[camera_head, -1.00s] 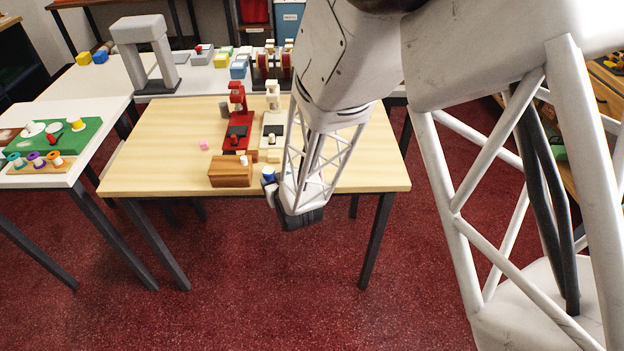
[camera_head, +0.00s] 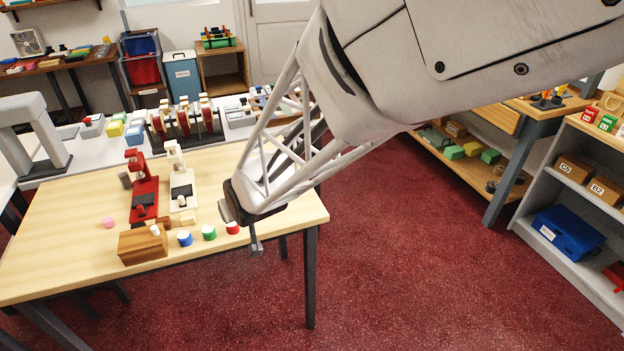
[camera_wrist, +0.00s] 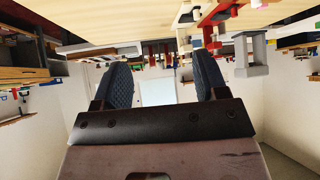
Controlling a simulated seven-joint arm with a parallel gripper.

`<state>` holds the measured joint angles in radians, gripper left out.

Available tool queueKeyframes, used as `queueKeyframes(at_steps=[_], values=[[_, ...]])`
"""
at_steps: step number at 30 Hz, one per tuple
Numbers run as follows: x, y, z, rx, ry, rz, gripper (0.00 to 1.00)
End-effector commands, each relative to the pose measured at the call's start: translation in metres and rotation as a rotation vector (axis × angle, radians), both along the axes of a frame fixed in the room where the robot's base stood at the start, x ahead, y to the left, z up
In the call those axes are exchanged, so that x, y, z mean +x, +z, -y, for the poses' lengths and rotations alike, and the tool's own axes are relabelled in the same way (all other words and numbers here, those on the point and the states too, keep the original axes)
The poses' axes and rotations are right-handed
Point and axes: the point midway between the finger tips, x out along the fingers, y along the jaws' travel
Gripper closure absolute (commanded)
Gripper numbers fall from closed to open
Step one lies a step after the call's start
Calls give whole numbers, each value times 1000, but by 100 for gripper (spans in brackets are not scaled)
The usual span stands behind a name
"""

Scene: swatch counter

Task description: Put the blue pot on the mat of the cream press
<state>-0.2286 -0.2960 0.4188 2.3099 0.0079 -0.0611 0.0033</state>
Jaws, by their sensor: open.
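The blue pot (camera_head: 185,238), with a white top, stands on the wooden table near its front edge, just right of a wooden block. The cream press (camera_head: 178,170) stands behind it, beside the red press (camera_head: 141,182). Its dark mat (camera_head: 183,190) lies on the cream base. My gripper (camera_head: 256,240) is at the table's front right edge, to the right of the pots and apart from the blue pot. In the wrist view, its two fingers (camera_wrist: 165,88) are spread with nothing between them. The wrist view looks across the room, apparently upside down.
A green pot (camera_head: 209,232) and a red pot (camera_head: 232,227) stand between the blue pot and my gripper. The wooden block (camera_head: 142,245) is at the left, and a pink piece (camera_head: 108,222) lies behind it. The table's front left is clear.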

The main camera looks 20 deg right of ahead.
Motion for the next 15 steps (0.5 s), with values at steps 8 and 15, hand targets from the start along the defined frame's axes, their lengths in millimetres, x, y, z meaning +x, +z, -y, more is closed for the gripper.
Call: queueKeyframes(at_steps=[8,15], values=[[-73,60,61,-36,-88,-185,34],[-154,101,101,-55,-160,-352,34]])
